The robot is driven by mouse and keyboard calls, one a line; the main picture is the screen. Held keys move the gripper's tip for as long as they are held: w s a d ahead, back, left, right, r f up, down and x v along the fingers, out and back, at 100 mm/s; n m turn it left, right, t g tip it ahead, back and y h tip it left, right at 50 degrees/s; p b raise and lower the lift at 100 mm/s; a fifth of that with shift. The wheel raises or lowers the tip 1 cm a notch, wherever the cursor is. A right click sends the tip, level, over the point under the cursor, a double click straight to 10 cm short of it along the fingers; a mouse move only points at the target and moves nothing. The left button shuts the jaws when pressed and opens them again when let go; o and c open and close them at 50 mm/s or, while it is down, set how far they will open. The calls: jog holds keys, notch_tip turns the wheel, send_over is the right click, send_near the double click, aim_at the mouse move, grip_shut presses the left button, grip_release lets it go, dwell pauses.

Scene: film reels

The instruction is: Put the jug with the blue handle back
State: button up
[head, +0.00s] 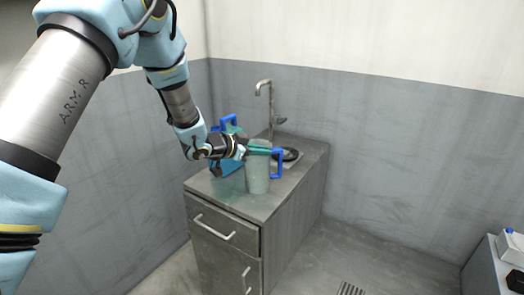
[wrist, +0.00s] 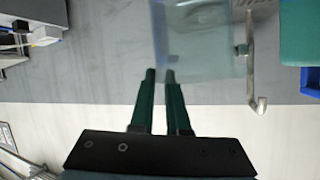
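A tall translucent jug (head: 258,179) with a blue handle (head: 277,165) on its right stands at the counter's front in the head view. In the wrist view a clear jug (wrist: 205,40) fills the top middle. My gripper (head: 272,151) reaches from the left across the jug's upper part, its green fingertips near the top of the handle. In the wrist view my gripper (wrist: 160,73) has its fingers close together with a narrow gap, tips at the jug's lower left edge. Whether they pinch any part of it is unclear.
A second, blue-green vessel with a blue handle (head: 229,123) stands behind my wrist, partly hidden. The grey cabinet (head: 225,252) has drawers. A white box (head: 511,246) lies far right.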

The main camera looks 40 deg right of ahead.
jog(key=o, duration=0.3)
jog(key=shift+o, duration=0.2)
